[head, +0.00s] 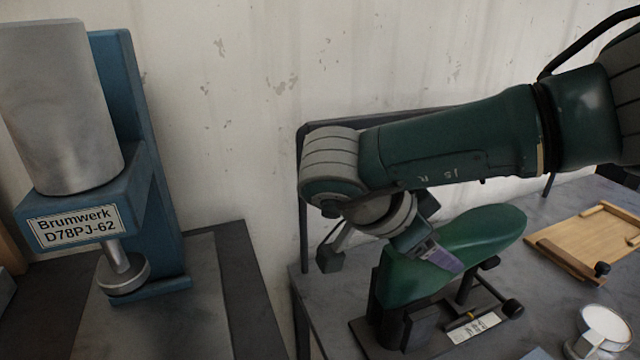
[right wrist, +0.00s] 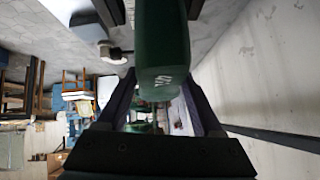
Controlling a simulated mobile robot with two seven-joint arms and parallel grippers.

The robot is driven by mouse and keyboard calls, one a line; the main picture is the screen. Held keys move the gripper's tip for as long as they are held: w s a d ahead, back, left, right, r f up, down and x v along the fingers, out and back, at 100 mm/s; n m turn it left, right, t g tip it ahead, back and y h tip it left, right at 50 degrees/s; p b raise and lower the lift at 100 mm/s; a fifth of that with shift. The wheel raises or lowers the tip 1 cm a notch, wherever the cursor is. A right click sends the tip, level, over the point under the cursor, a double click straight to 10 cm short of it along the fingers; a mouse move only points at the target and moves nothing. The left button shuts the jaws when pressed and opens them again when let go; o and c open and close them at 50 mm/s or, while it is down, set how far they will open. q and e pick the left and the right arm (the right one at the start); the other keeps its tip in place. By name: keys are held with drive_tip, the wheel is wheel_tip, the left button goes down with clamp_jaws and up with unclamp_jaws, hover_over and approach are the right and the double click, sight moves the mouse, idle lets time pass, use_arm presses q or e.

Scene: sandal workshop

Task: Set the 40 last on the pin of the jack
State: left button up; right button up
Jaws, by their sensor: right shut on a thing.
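The green last (head: 490,232) is in the grip of my right gripper (head: 422,248) in the head view. It lies lengthwise, toe to the right, over the black jack (head: 400,335). The jack's pin is hidden, so I cannot tell whether the last is seated on it or just above. In the right wrist view the last (right wrist: 162,45) stands between the two fingers of the gripper (right wrist: 160,88), with a small white marking on its end that is hard to read. My left gripper is not in view.
A blue press (head: 150,170) with a grey cylinder stands at the left on a dark bench. The jack stands on a grey table (head: 560,215). A wooden board (head: 590,240) and a round white-topped item (head: 605,325) lie to its right. A pale wall is close behind.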

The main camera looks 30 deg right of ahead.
drive_tip(key=o, duration=1.4)
